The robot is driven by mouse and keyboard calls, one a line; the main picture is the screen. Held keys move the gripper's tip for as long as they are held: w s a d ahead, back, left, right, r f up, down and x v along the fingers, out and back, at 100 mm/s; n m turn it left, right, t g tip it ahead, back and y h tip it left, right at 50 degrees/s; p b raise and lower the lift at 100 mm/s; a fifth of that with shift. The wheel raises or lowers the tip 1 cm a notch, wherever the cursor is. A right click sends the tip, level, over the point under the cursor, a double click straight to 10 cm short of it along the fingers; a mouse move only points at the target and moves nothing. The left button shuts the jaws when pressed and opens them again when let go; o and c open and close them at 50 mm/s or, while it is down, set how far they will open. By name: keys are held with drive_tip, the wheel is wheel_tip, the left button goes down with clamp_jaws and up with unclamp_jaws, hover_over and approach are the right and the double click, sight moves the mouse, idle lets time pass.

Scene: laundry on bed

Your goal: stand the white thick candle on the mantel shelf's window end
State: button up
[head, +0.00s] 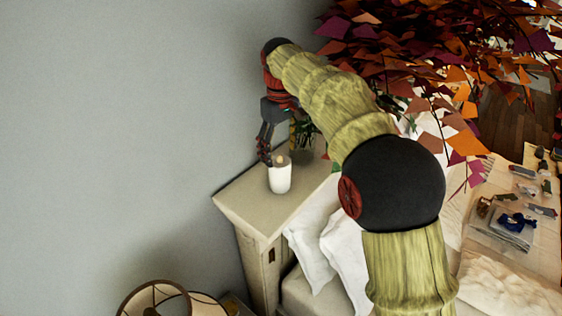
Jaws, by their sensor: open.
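The white thick candle (280,177) stands upright near the left edge of a pale shelf top (248,206). My gripper (268,158) hangs from the bent arm, pointing down, with its fingers open. The fingertips are close beside the candle's upper left side, at about the height of its top. I cannot tell whether a finger touches the candle. The far part of the shelf is partly hidden behind my arm and a green plant. No window shows in this view.
A grey wall (110,110) runs along the left. Red and orange leaves (400,55) hang at the upper right. White pillows (313,245) lean by the shelf. A bed with several small items (515,222) lies at the right. A lampshade (160,300) is at the bottom left.

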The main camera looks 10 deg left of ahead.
drive_tip(key=shift+r, duration=0.3)
drive_tip(key=s+d+r+m+t, duration=0.15)
drive_tip(key=s+d+r, duration=0.25)
drive_tip(key=s+d, duration=0.4)
drive_tip(key=s+d+r+m+t, duration=0.1)
drive_tip(key=s+d+r+m, duration=0.25)
drive_tip(key=s+d, duration=0.45)
drive_tip(key=s+d+f+m+t, duration=0.1)
drive_tip(key=s+d+f+m, duration=0.1)
drive_tip(key=s+d+f, duration=0.2)
drive_tip(key=s+d+f+m+t, duration=0.2)
drive_tip(key=s+d+f+m, duration=0.1)
drive_tip(key=s+d, duration=0.7)
drive_tip(key=s+f, duration=0.1)
drive_tip(key=s, duration=0.3)
drive_tip(key=shift+s+f, duration=0.2)
drive_tip(key=shift+f, duration=0.05)
